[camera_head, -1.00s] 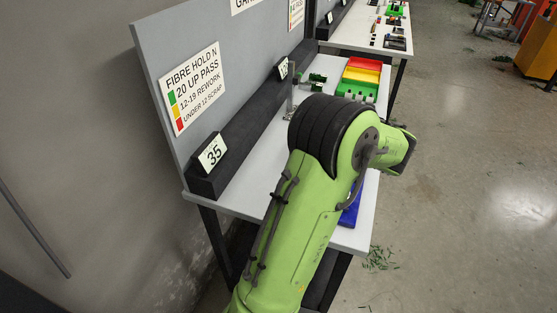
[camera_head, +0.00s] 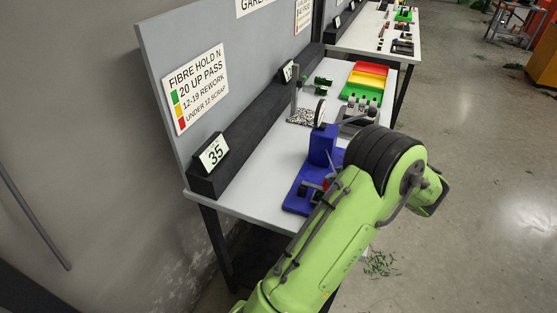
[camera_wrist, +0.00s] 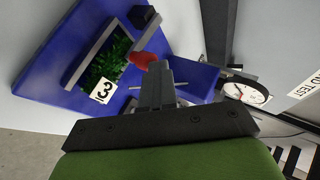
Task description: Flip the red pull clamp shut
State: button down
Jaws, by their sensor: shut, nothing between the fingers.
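The red pull clamp handle (camera_wrist: 144,60) shows in the wrist view beside the green fibre bundle (camera_wrist: 104,62), on the blue fixture (camera_wrist: 60,50). My gripper (camera_wrist: 155,66) is shut and empty, with its fingertips right at the red handle. I cannot tell whether they touch it. In the head view the blue fixture (camera_head: 321,146) stands at the near end of the bench, and a small red part (camera_head: 327,184) shows beside my arm. My gripper is hidden behind my arm there.
A round dial gauge (camera_wrist: 246,93) is right of the fingers; it also shows in the head view (camera_head: 319,113). A card marked 3 (camera_wrist: 103,90) sits by the fibres.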

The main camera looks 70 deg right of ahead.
jog(key=shift+s+a+f, duration=0.15)
jog(key=shift+s+f, duration=0.15)
jog(key=shift+f, duration=0.2)
jog(key=shift+s+a+r, duration=0.1)
jog(key=shift+s+r, duration=0.05)
jog(key=p+v, duration=0.3)
jog(key=v, duration=1.2)
jog(key=shift+r, duration=0.55)
jog(key=shift+w, duration=0.3)
